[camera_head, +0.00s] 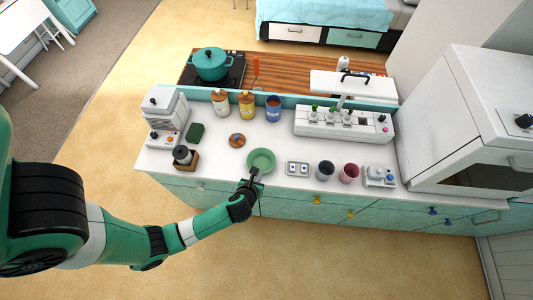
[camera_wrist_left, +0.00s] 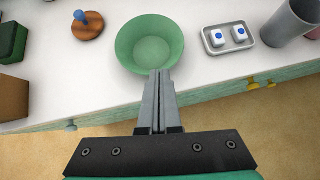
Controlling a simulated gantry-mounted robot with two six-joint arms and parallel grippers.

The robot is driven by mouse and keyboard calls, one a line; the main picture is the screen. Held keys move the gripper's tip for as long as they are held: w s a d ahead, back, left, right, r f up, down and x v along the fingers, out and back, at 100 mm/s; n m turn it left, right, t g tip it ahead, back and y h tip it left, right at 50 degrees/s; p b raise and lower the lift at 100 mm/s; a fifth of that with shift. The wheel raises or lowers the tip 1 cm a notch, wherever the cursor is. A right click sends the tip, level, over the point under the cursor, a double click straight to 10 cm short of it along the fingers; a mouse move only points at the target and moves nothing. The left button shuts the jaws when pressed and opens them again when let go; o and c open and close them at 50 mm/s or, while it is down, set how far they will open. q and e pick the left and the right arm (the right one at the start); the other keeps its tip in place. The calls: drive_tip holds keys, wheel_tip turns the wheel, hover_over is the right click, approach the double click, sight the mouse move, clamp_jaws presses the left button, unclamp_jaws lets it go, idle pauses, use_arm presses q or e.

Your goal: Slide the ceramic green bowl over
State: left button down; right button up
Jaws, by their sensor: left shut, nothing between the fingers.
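The green bowl (camera_head: 261,160) stands upright and empty near the front edge of the white counter. It also shows at the top of the left wrist view (camera_wrist_left: 150,42). My left gripper (camera_head: 253,172) is shut with nothing between its fingers. Its fingertips (camera_wrist_left: 160,72) are at the bowl's near rim; I cannot tell whether they touch it. My right gripper is in neither view.
Left of the bowl is a round wooden piece with a blue knob (camera_wrist_left: 88,25). Right of it are a small tray with two white blocks (camera_wrist_left: 229,38), a dark cup (camera_head: 325,170) and a pink cup (camera_head: 349,172). The counter (camera_head: 225,163) is clear just left of the bowl.

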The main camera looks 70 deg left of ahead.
sight(264, 155)
use_arm(q)
drive_tip(key=shift+s+a+f+b, duration=0.1)
drive_tip(key=shift+a+f+b, duration=0.25)
drive_tip(key=shift+a+b, duration=0.3)
drive_tip(key=shift+s+a+f+b, duration=0.1)
drive_tip(key=shift+a+f+b, duration=0.25)
drive_tip(key=shift+a+b, duration=0.25)
drive_tip(key=b+x, duration=0.2)
drive_tip(key=x, duration=0.4)
drive_tip(key=shift+w+a+f, duration=0.2)
drive_tip(key=shift+w+f, duration=0.05)
drive_tip(key=shift+w+a, duration=0.7)
drive_tip(key=shift+a, duration=0.15)
drive_tip(key=shift+w+a, duration=0.7)
drive_tip(key=shift+a, duration=0.15)
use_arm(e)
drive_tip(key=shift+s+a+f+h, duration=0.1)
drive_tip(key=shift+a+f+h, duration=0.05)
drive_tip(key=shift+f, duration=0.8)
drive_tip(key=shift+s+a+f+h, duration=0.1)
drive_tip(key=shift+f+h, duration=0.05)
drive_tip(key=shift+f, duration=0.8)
